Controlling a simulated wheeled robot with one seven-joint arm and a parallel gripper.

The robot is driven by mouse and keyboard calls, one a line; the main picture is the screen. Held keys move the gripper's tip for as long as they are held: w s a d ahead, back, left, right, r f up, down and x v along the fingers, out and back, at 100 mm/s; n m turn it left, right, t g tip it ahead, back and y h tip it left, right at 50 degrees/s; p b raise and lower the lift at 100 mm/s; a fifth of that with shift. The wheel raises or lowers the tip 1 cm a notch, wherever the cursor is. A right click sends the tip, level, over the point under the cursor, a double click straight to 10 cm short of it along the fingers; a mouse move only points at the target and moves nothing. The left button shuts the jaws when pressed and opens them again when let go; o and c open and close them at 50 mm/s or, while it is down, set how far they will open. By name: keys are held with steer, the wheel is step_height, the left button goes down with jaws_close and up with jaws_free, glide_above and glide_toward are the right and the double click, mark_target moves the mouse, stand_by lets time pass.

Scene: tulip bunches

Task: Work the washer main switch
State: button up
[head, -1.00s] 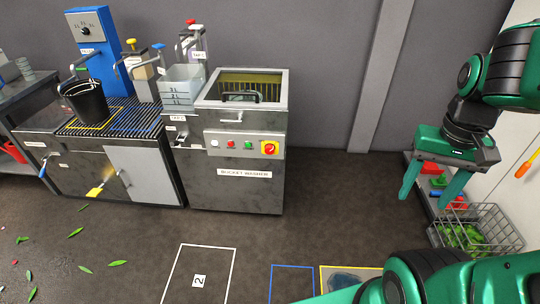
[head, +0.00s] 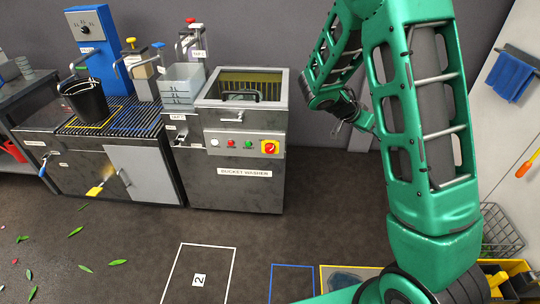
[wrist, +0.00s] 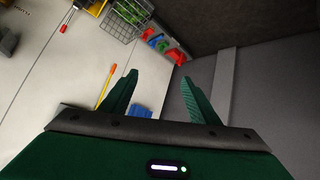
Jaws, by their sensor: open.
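In the head view my arm is raised right of the washer, with a clear gap to the switch. The switch does not show in the wrist view.
A black bucket (head: 85,101) stands on the slatted counter left of the washer. A wire basket (head: 500,232) is at the right. The floor before the washer is mostly clear, with painted outlines and leaves further left.

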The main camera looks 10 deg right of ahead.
steer(key=w+a+f+t+h, duration=0.35)
steer(key=w+a+f, duration=0.2)
steer(key=w, duration=0.55)
steer(key=n+t+y, duration=0.7)
steer(key=t, duration=0.5)
glide_toward(270, 150)
steer(key=x, duration=0.8)
steer(key=shift+w+f, duration=0.15)
steer(key=c, duration=1)
steer(key=shift+d, duration=0.3)
steer(key=shift+c, duration=0.2)
steer(key=shift+a+n, duration=0.2)
steer(key=shift+n, duration=0.1)
